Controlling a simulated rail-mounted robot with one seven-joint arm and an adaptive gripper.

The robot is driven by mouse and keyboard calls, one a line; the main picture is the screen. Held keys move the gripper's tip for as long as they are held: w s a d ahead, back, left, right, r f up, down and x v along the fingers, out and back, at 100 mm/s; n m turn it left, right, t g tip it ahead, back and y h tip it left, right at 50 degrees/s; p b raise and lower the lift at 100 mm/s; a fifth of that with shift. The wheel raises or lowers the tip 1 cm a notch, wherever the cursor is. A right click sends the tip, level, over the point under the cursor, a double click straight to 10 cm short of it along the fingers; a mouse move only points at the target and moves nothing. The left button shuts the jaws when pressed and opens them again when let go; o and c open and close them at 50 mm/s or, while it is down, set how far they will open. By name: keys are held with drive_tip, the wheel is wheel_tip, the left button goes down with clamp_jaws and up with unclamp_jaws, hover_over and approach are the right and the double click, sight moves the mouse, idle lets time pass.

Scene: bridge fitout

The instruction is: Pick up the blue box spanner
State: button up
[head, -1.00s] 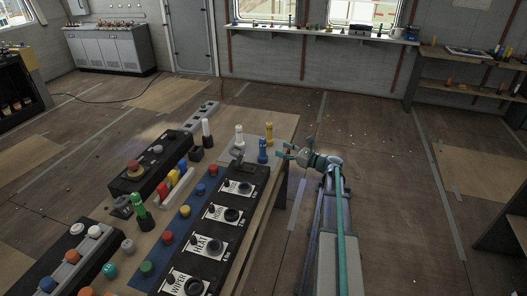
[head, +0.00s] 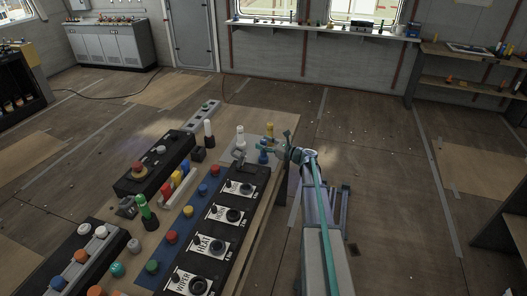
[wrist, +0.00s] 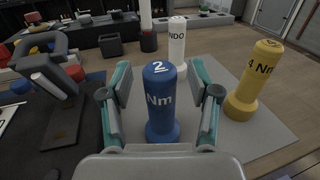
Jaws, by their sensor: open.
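The blue box spanner (wrist: 161,104) stands upright, marked "2" and "Nm" in the wrist view. It stands between the two open fingers of my gripper (wrist: 160,98), with a visible gap on both sides. In the head view my gripper (head: 274,146) is at the table's right edge, and the blue spanner (head: 263,157) is partly hidden behind a finger. A yellow spanner (wrist: 254,82) marked "4 Nm" stands to the right in the wrist view. A white one (wrist: 177,44) stands just behind the blue one.
The spanners stand on a pale mat (wrist: 215,122). A black switch panel (head: 215,232) with labelled knobs lies in front, and a dark box with a red button (head: 137,166) stands left. A grey hooked fitting (wrist: 55,72) is left in the wrist view. Open floor lies right.

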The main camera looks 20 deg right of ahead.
drive_tip(key=shift+w, duration=0.1)
clamp_jaws()
idle(0.6)
wheel_tip(320, 180, up, 10)
drive_tip(key=b, duration=0.3)
idle(0.3)
drive_tip(key=c, duration=0.7)
unclamp_jaws()
clamp_jaws()
